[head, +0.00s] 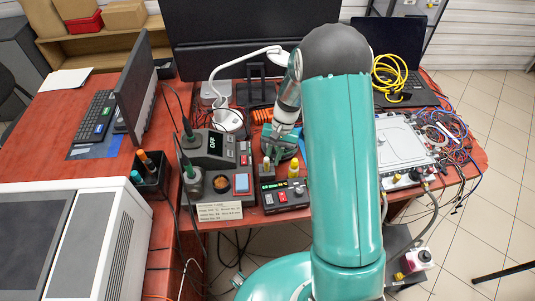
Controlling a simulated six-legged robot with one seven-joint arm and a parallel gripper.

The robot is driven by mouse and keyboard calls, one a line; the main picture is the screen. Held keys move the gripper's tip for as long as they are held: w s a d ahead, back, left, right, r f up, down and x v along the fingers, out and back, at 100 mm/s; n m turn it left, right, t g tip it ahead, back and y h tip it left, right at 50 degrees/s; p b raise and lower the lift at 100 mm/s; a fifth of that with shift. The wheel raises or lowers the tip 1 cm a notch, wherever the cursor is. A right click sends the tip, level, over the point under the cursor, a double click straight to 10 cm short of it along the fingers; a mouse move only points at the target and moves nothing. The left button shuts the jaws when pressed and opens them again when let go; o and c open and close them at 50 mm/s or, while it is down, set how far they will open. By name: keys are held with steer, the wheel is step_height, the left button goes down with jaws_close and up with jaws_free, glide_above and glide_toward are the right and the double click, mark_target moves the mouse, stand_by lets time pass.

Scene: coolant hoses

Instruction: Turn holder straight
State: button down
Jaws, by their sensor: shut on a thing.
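My gripper (282,148) reaches down from the upper right behind my large teal arm, at the back of the red bench. It is shut on a small dark thing, seemingly the holder, among teal and dark parts behind the control box. My wrist and fingers cover much of it, so its exact outline and its angle cannot be told. An orange coiled hose (263,116) lies just behind and left of the gripper. A black control box (285,195) with a lit green display stands in front of it.
A brass-coloured post (266,166) and a yellow one (293,168) stand close in front of the gripper. A white lamp (229,119) and grey station units (209,146) are to the left. A silver case (402,146) and tangled cables (445,135) are to the right.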

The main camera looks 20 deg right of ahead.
steer(key=shift+s+d+n, duration=0.1)
steer(key=shift+d+n, duration=0.1)
steer(key=shift+n, duration=0.1)
steer(key=c, duration=1.3)
jaws_free()
steer(key=v, duration=1.4)
steer(key=shift+a, duration=0.1)
